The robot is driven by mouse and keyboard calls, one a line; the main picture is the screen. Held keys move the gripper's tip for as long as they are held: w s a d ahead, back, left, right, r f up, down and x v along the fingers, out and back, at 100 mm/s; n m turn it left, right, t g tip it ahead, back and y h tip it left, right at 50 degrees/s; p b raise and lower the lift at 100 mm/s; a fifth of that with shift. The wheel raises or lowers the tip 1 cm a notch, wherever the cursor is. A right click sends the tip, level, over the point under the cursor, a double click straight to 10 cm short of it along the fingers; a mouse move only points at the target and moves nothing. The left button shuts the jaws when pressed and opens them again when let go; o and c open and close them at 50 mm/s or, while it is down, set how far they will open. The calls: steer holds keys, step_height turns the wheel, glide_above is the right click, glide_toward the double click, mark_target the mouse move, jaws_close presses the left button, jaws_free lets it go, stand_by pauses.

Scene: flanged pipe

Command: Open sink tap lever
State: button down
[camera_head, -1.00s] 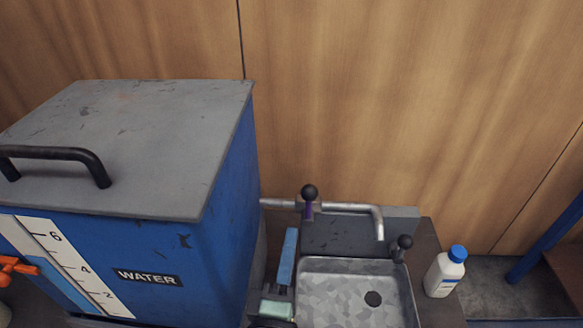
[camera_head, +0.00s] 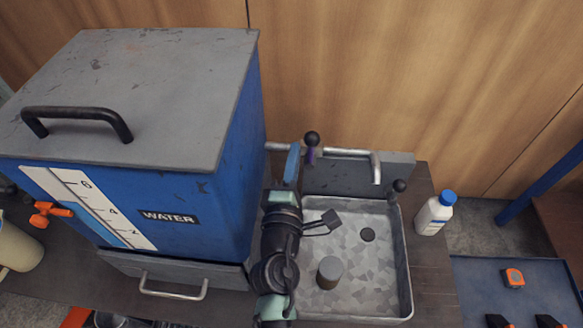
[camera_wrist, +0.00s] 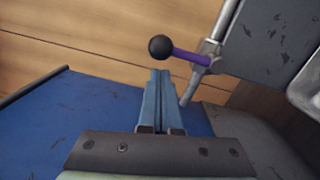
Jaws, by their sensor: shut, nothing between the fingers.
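The sink tap lever (camera_head: 311,147) has a black ball knob and a purple stem. It stands upright on the silver pipe (camera_head: 350,152) behind the sink (camera_head: 340,314). My gripper (camera_head: 294,150) is just left of the lever in the head view, with its blue fingers closed together and empty. In the wrist view my gripper (camera_wrist: 160,75) has its fingertips close to the tap lever's black ball (camera_wrist: 161,47), which lies just beyond them. The purple stem (camera_wrist: 190,55) runs right to the pipe joint (camera_wrist: 208,58). Whether the tips touch the lever cannot be told.
A blue water tank (camera_head: 225,190) with a grey lid stands close on the left of my arm. A second black knob (camera_head: 400,185) is at the sink's right corner. A white bottle (camera_head: 434,216) stands right of the sink. A grey cylinder (camera_head: 329,271) stands in the basin.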

steer(key=shift+w, duration=0.45)
